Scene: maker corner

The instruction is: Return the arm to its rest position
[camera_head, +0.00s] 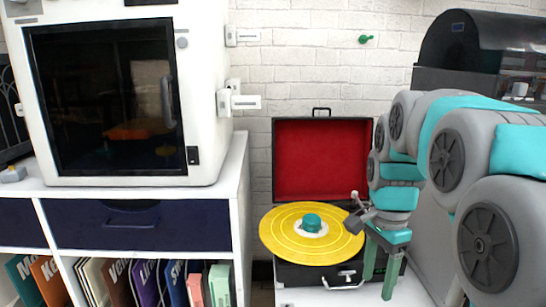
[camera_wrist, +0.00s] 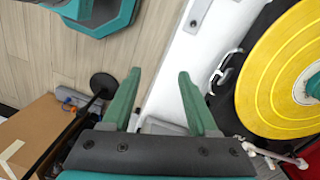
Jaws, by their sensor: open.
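My gripper (camera_head: 380,272) hangs at the end of my teal and grey arm, in front of the right part of the record player. In the wrist view my gripper (camera_wrist: 156,92) shows two green fingers spread apart with nothing between them. The record player (camera_head: 318,278) has its red-lined lid up and a yellow record (camera_head: 285,240) on it with a teal piece at the centre. The yellow record (camera_wrist: 262,85) also shows at the right of the wrist view, apart from the fingers.
A white 3D printer (camera_head: 205,100) stands on a white cabinet (camera_head: 238,190) at the left, with records in its lower shelf. A dark-lidded machine (camera_head: 470,40) is behind my arm at the right. A cardboard box (camera_wrist: 35,130) and floor show in the wrist view.

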